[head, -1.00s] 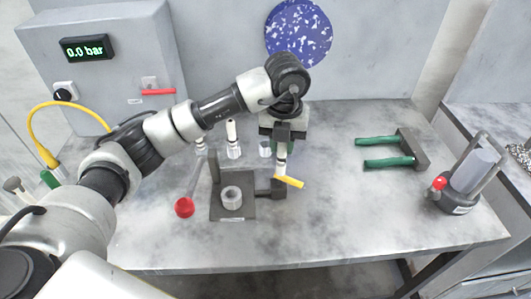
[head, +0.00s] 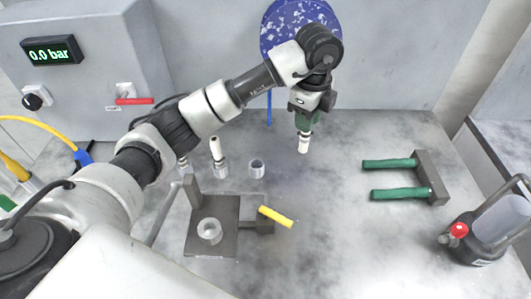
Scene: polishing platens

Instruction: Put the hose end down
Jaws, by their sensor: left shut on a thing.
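My left gripper (head: 305,120) has green fingers and is shut on a small white and grey cylindrical piece (head: 304,143). It holds the piece upright, pointing down, over the back of the table. I see no hose running from this piece, so I cannot tell if it is the hose end. A yellow hose (head: 40,123) at the left runs to a blue end piece (head: 83,157), apart from my gripper. My right gripper is not in view.
A dark fixture (head: 222,245) with a grey ring (head: 209,231) and yellow handle (head: 276,216) stands front centre. Small fittings (head: 257,168) stand behind it. A green-handled tool (head: 431,180) and a grey bottle (head: 482,235) are right. The table between is clear.

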